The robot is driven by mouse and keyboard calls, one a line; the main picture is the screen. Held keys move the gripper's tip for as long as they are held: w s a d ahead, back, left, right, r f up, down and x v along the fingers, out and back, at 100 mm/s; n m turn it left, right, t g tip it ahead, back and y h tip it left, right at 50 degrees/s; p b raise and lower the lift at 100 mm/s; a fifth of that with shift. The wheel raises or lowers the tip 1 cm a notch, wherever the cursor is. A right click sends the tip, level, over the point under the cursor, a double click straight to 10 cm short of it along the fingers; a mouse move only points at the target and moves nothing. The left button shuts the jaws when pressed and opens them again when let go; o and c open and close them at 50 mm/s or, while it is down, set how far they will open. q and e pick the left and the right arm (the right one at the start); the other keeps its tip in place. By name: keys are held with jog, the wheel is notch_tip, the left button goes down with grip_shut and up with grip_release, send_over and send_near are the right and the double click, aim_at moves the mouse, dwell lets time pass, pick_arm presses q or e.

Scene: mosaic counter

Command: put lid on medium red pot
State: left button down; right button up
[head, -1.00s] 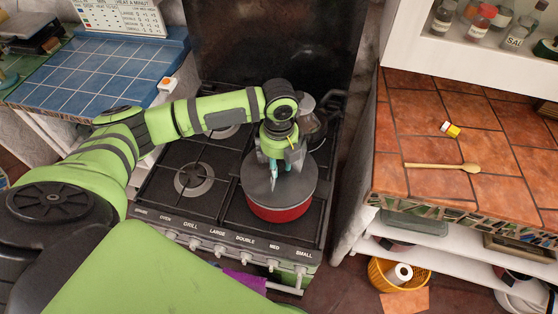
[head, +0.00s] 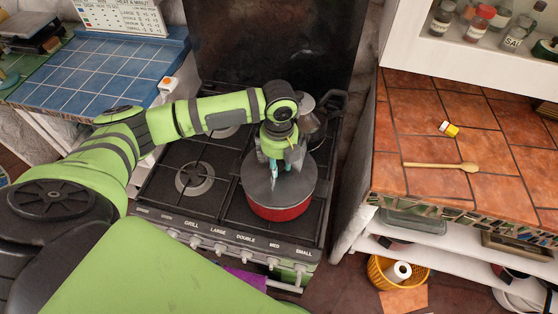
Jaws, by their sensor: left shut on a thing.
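The medium red pot (head: 280,211) stands on the front right burner of the black stove. A grey lid (head: 297,190) covers the top of the pot, and its edge looks level with the pot's rim. Whether it is fully seated all around I cannot tell. My left gripper (head: 274,172) points down over the middle of the lid and is shut on it, at the handle, which the fingers mostly hide. My right gripper is not in view.
A grey pot (head: 312,118) with a dark handle stands on the back right burner, partly behind my left wrist. The front left burner (head: 195,178) is empty. A wooden spoon (head: 440,166) and a small yellow-capped item (head: 450,129) lie on the tiled counter at right.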

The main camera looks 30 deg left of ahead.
pick_arm(q)
jog(key=shift+f, duration=0.4)
dwell(0.5)
jog(key=shift+p, duration=0.4)
dwell(0.4)
jog(key=shift+c, duration=1.8)
grip_release()
jog(key=shift+f, duration=0.1)
jog(key=shift+r+p, duration=0.8)
jog(key=shift+r, duration=2.75)
